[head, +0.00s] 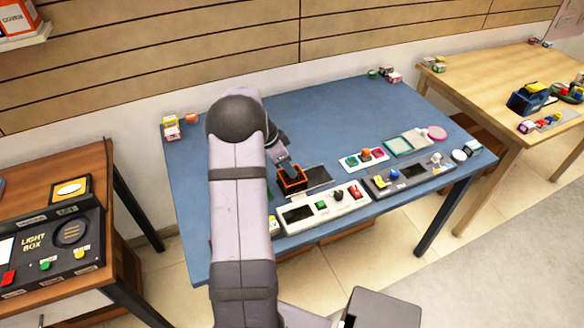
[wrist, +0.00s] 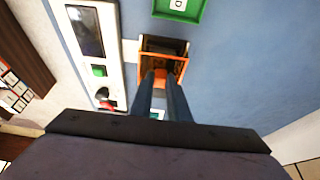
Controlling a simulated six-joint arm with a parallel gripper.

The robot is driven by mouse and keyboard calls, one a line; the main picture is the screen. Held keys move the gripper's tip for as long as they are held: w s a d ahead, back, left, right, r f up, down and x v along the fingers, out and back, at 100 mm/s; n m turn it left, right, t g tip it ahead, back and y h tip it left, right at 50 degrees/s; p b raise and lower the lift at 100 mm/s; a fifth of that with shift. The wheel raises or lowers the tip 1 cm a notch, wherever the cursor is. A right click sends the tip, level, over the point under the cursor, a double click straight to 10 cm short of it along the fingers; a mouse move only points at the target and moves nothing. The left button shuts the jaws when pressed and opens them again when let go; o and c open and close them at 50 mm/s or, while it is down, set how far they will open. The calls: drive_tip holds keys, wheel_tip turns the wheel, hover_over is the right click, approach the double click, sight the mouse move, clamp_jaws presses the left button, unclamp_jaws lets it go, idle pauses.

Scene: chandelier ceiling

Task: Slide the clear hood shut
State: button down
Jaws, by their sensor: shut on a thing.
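A small box with an orange frame (wrist: 182,46) and a dark inside lies straight ahead of my fingers in the wrist view. It also shows in the head view (head: 292,184) on the blue table, behind the white control panel. The clear hood appears to be part of this box; its clear surface is hard to make out, and I cannot tell how far it is slid. My gripper (wrist: 161,77) is shut on the orange near edge of the hood. In the head view my gripper (head: 287,170) is partly hidden by my wrist and comes down onto the box.
A white panel (wrist: 112,45) with a screen, green button and red switch stands beside the box. A green-rimmed piece (wrist: 190,8) lies beyond it. A grey panel (head: 410,176) and small coloured blocks are to the right.

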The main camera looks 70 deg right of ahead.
drive_tip(key=c, duration=1.7)
unclamp_jaws()
drive_tip(key=shift+w+a, duration=0.25)
drive_tip(key=shift+s, duration=0.1)
drive_tip(key=shift+d, duration=0.1)
drive_tip(key=b+v, duration=0.2)
drive_tip(key=v, duration=0.5)
drive_tip(key=shift+r, duration=0.15)
wheel_tip(320, 180, up, 5)
drive_tip(key=p, duration=0.3)
